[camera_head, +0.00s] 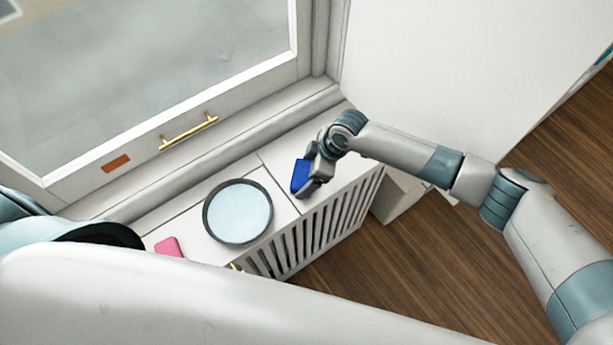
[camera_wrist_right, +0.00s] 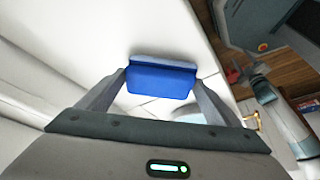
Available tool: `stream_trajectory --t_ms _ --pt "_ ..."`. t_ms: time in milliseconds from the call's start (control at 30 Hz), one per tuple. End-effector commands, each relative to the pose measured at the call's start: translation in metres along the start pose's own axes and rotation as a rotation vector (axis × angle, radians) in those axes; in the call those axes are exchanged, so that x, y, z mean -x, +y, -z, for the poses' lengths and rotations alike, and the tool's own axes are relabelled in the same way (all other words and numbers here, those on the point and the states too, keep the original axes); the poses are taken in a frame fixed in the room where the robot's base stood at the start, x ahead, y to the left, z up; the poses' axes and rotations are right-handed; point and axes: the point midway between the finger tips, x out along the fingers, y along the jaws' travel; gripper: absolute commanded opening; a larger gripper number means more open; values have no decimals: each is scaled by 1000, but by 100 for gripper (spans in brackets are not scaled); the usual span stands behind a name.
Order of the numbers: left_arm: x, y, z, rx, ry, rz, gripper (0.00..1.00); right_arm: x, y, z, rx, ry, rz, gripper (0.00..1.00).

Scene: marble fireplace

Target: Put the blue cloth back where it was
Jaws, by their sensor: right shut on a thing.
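The blue cloth (camera_head: 301,176) looks like a small folded block. It is between the fingers of my right gripper (camera_head: 313,183), over the right part of the white ledge (camera_head: 286,151) below the window. In the right wrist view the blue cloth (camera_wrist_right: 160,82) spans the gap between the two fingertips of the right gripper (camera_wrist_right: 162,88), which is shut on it. I cannot tell whether the cloth touches the ledge. My left gripper is not in view; my left arm crosses the lower left and hides part of the ledge.
A round dark-rimmed dish or mirror (camera_head: 238,243) lies on the ledge left of the cloth. A pink item (camera_head: 168,247) lies farther left. The window has a brass handle (camera_head: 188,132). An orange-brown patch (camera_head: 116,163) is on its frame. Slats (camera_head: 313,228) front the ledge.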

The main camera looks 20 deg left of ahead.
Motion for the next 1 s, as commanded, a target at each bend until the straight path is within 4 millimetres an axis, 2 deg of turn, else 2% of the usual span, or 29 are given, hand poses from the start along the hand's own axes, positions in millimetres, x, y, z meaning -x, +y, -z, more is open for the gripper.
stream_trajectory --t_ms 33,500,533,567,1000 --pt "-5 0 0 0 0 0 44 -5 0 -2 0 0 -1 67" --pt "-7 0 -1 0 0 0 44 -8 0 -3 0 1 0 67" --pt "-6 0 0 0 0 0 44 -7 0 -3 0 0 0 92" --pt "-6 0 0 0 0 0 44 -7 0 -3 0 0 0 100" --pt "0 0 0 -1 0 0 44 -1 0 -1 0 0 0 100"
